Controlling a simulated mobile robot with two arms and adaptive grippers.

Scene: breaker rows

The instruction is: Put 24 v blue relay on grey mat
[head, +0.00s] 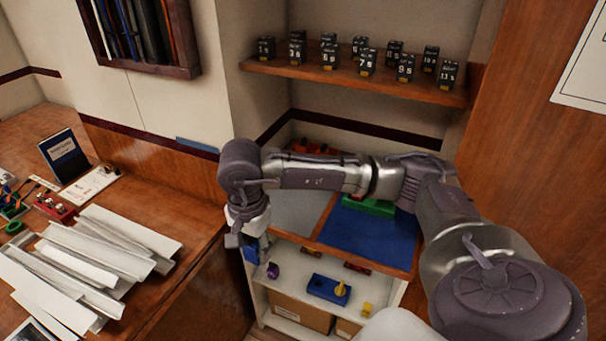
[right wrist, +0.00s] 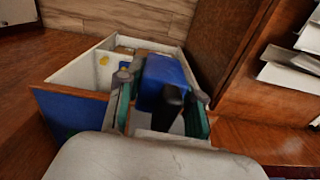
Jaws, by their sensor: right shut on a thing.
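My right gripper (head: 246,236) hangs at the left front edge of the wooden shelf top, just left of the grey mat (head: 300,208). It is shut on a blue relay (head: 251,252), which shows only partly below the fingers in the head view. In the right wrist view the blue relay (right wrist: 165,78) sits between the two green-padded fingers (right wrist: 163,106), with a black part facing the camera. The relay is off the grey mat. My arm covers the mat's far part. I cannot read a voltage mark on the relay. My left gripper is not in view.
A blue mat (head: 372,238) lies right of the grey mat, with a green block (head: 370,206) at its back. Red items (head: 314,146) stand behind my arm. Below, a white shelf holds a blue part with a yellow knob (head: 328,289) and boxes. Numbered black blocks (head: 368,62) line the upper shelf.

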